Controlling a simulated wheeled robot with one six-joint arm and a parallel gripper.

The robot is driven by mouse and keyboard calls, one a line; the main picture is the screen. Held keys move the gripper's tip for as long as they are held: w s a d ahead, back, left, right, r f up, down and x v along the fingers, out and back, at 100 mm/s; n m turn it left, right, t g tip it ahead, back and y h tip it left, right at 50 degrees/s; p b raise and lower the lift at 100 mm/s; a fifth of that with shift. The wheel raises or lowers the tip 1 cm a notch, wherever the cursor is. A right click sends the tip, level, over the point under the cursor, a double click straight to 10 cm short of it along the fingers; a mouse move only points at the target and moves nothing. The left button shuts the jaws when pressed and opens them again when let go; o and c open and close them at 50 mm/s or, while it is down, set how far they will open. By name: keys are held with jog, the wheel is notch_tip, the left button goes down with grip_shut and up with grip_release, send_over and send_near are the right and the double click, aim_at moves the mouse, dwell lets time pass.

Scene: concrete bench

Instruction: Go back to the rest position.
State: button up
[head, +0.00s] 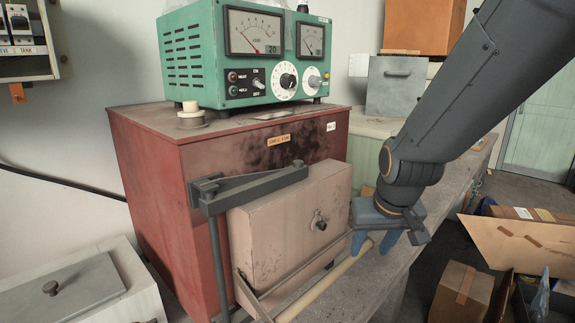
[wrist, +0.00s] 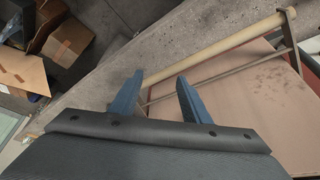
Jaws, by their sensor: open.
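My gripper (head: 374,243) is at the right end of a pale rod (head: 325,282) that runs along the front of a beige panel (head: 285,235). The rod (wrist: 215,45) passes beyond the fingertips there. I cannot tell whether a finger touches the rod. My arm comes down from the upper right in the head view.
A red cabinet (head: 150,165) carries a green meter unit (head: 200,60). A dark bracket (head: 255,185) sticks out above the panel. Cardboard boxes (head: 461,290) lie on the floor at right.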

jog(key=s+f+g+b, duration=0.2)
jog(key=s+f+b, duration=0.3)
jog(key=f, duration=0.3)
jog(key=s+d+f+g+b, duration=0.1)
jog(key=s+f+g+b, duration=0.1)
jog(key=s+f+b, duration=0.3)
notch_tip(320, 180, down, 5)
jog(key=shift+r, duration=0.2)
jog(key=shift+s+d, duration=0.1)
dwell(1.0)
